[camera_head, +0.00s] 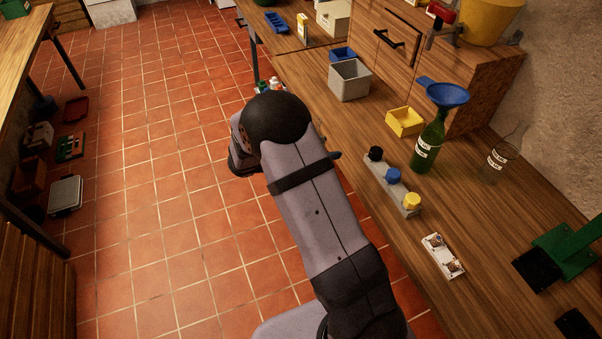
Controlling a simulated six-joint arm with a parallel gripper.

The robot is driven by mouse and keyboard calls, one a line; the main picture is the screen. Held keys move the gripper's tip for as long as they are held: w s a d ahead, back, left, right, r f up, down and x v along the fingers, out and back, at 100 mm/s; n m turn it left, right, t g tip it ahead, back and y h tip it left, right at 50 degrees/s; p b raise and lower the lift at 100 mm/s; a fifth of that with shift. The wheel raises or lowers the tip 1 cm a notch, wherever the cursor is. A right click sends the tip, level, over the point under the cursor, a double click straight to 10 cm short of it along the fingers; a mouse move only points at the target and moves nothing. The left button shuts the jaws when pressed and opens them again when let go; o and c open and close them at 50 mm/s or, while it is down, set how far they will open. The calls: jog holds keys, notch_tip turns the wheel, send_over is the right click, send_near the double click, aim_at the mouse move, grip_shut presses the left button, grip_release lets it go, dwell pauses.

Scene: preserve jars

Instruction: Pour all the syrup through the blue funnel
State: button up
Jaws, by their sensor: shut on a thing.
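The blue funnel (446,93) sits in the mouth of a green bottle (428,146) with white labels, upright on the wooden counter. A clear glass vessel (498,162) with a pale label stands to the right of the bottle; I cannot tell what is in it. My arm rises from the bottom of the picture and bends at a black joint left of the counter edge. My gripper is hidden behind the arm, and so is anything in it. No syrup can be made out.
A yellow bin (405,122) stands left of the bottle. A grey rail (381,183) with black, blue and yellow knobs lies in front. A white switch plate (442,256) is nearer. A grey box (349,80) stands farther back, and a green stand (568,247) at right. The counter between is bare.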

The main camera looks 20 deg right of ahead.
jog(key=s+d+r+m+g+p, duration=0.1)
jog(key=d+r+m+g+p, duration=0.3)
jog(key=d+r+p, duration=1)
jog(key=s+d+r+g, duration=0.1)
jog(key=s+d+r, duration=0.2)
jog(key=d+r, duration=0.3)
jog(key=s+d+r+m+g, duration=0.1)
jog(key=s+d+r, duration=0.2)
jog(key=d+r, duration=0.4)
jog(key=s+d+r+m+g+p, duration=0.1)
jog(key=s+d+r, duration=0.2)
jog(key=d+r, duration=0.4)
jog(key=shift+s+d+r, duration=0.15)
jog(key=shift+s+r, duration=0.2)
jog(key=shift+r, duration=0.15)
jog(key=shift+f, duration=0.1)
